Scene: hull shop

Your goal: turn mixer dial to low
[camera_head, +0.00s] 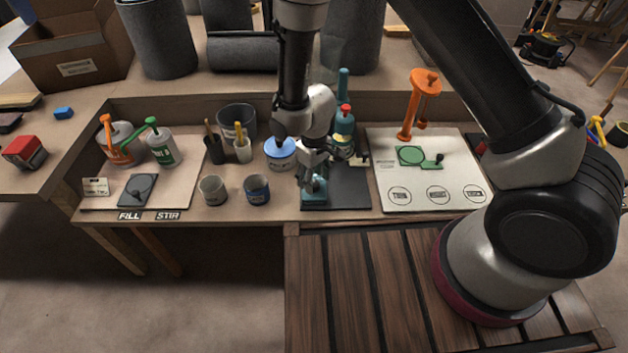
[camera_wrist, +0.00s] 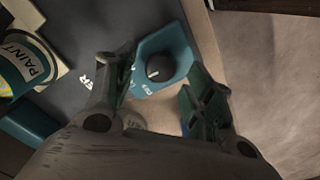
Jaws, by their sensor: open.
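The mixer's teal base (camera_head: 314,199) stands on a dark mat in the middle of the bench. In the wrist view its teal housing (camera_wrist: 174,42) carries a round dark dial (camera_wrist: 160,67) with a small white pointer mark. White lettering beside the dial is too blurred to read. My gripper (camera_head: 316,170) points down over the mixer and hides part of it. In the wrist view my gripper (camera_wrist: 158,76) is open, with one finger on the left and one on the right of the dial. I cannot tell whether they touch it.
A paint can (camera_wrist: 24,62) stands left of the mixer in the wrist view. A blue-lidded can (camera_head: 281,153) and two cups (camera_head: 257,190) (camera_head: 212,190) stand to the left.

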